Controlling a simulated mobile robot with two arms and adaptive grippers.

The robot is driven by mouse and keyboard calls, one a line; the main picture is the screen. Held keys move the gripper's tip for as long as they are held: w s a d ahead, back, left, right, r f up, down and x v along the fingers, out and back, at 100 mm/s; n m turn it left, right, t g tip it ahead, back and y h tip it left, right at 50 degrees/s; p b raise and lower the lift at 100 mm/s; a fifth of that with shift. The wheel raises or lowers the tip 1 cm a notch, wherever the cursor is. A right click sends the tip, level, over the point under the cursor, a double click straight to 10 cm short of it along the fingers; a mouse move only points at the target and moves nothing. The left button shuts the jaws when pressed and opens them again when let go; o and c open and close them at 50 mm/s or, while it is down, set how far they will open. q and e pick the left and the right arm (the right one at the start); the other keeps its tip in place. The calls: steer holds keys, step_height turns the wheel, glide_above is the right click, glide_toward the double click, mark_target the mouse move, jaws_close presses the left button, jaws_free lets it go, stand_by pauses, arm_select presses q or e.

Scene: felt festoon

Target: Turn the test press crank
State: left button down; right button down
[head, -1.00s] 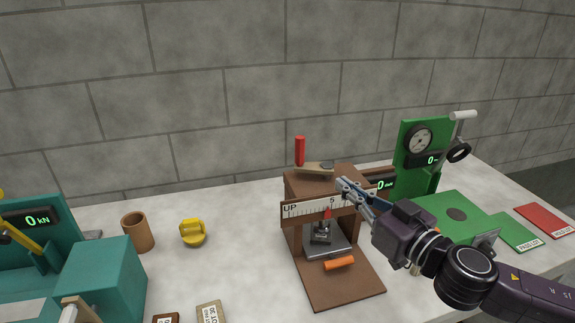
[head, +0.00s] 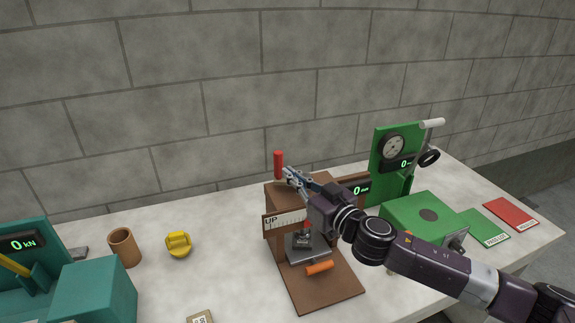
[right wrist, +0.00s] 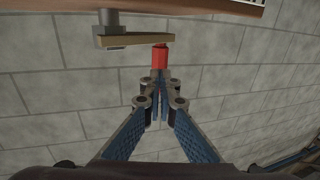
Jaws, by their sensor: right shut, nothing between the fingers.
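The brown test press (head: 320,290) stands on the table with a white scale marked UP across its front. Its crank has an upright red handle (head: 278,165) at the top left of the press; in the right wrist view the red handle (right wrist: 160,54) hangs from a tan crank arm (right wrist: 135,41). My right gripper (head: 287,175) is shut and empty, its fingertips right beside the red handle. The fingertips (right wrist: 158,75) overlap the handle's end in the right wrist view; I cannot tell whether they touch. The gripper hides most of the crank arm in the head view. My left gripper is not in view.
A green press (head: 395,150) with a dial stands right of the brown one, near green and red cards (head: 511,213). Left are a yellow object (head: 178,245), a brown cup (head: 124,247) and a teal machine (head: 95,290). A block wall runs behind the table.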

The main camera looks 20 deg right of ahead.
mark_target(282, 167)
steer(key=shift+x, duration=0.9)
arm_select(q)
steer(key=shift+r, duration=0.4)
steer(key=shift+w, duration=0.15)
arm_select(e)
steer(key=shift+w+a+m+h, duration=0.15)
steer(key=shift+m+h, duration=0.45)
steer(key=shift+h, duration=0.3)
steer(key=shift+w+a+m+t+h, duration=0.1)
steer(key=shift+w+m+t+h, duration=0.25)
steer(key=shift+h, duration=0.25)
steer(key=shift+w+f, duration=0.1)
steer(key=shift+w, duration=0.05)
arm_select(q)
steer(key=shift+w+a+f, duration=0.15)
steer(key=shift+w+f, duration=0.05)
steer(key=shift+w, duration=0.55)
arm_select(e)
steer(key=shift+d, duration=0.2)
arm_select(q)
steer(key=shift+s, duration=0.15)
